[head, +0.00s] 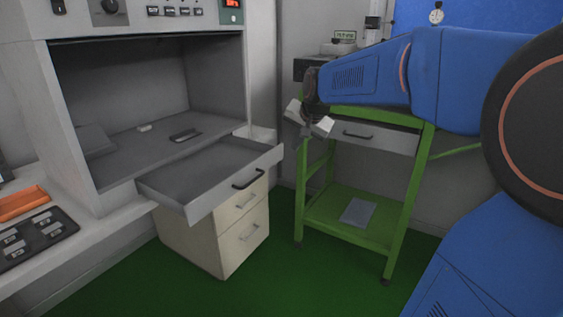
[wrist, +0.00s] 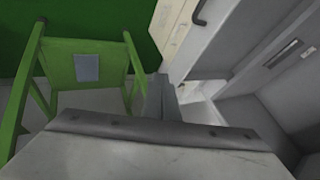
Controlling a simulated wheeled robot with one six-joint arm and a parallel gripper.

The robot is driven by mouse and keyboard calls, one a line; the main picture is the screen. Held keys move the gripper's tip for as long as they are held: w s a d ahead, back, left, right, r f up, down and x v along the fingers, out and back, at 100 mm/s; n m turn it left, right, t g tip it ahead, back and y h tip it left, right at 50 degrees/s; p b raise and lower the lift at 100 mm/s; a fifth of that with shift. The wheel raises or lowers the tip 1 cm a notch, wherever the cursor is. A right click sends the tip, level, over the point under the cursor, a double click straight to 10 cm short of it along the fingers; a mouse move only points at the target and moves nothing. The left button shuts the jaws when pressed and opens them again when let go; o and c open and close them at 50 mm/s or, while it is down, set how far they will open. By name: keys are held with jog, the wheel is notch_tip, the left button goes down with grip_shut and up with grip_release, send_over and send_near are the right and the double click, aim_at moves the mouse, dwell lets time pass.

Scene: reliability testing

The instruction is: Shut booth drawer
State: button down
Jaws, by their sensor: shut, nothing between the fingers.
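The booth drawer (head: 205,173) is a shallow grey tray pulled well out of the grey booth (head: 145,75), with a black bar handle (head: 248,179) on its front. My gripper (head: 308,119) is shut and empty. In the head view it appears right of and above the drawer front's right end, apart from the handle. In the wrist view my gripper (wrist: 160,97) points between the green cart and the booth side. The drawer front (wrist: 213,22) and part of its dark handle (wrist: 199,13) show at the upper right there.
A cream drawer cabinet (head: 232,227) stands below the open drawer. A green cart (head: 345,213) with a grey drawer (head: 373,138) stands behind and below my arm. A dark flat object (head: 185,135) lies inside the booth. The green floor between cabinet and cart is clear.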

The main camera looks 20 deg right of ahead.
jog(key=shift+w+d+f, duration=0.1)
jog(key=shift+w+d, duration=0.05)
jog(key=shift+w, duration=0.2)
jog(key=shift+w+a+f, duration=0.35)
jog(key=shift+w+f, duration=0.95)
jog(key=shift+w, duration=0.2)
jog(key=shift+w+a+f, duration=0.35)
jog(key=shift+w+f, duration=0.9)
jog(key=shift+w, duration=0.3)
jog(key=shift+w+a+f, duration=0.35)
jog(key=shift+w+f, duration=0.95)
jog(key=shift+w, duration=0.2)
send_near(229, 150)
jog(key=w+f, duration=0.2)
jog(key=w, duration=0.1)
jog(key=w+f, duration=0.1)
jog(key=w, duration=0.1)
jog(key=shift+w+d+f, duration=0.2)
jog(key=shift+d+f, duration=0.05)
jog(key=shift+d, duration=0.15)
jog(key=shift+w+a+r, duration=0.15)
jog(key=shift+w+a, duration=0.1)
jog(key=shift+w, duration=0.1)
jog(key=shift+r, duration=0.1)
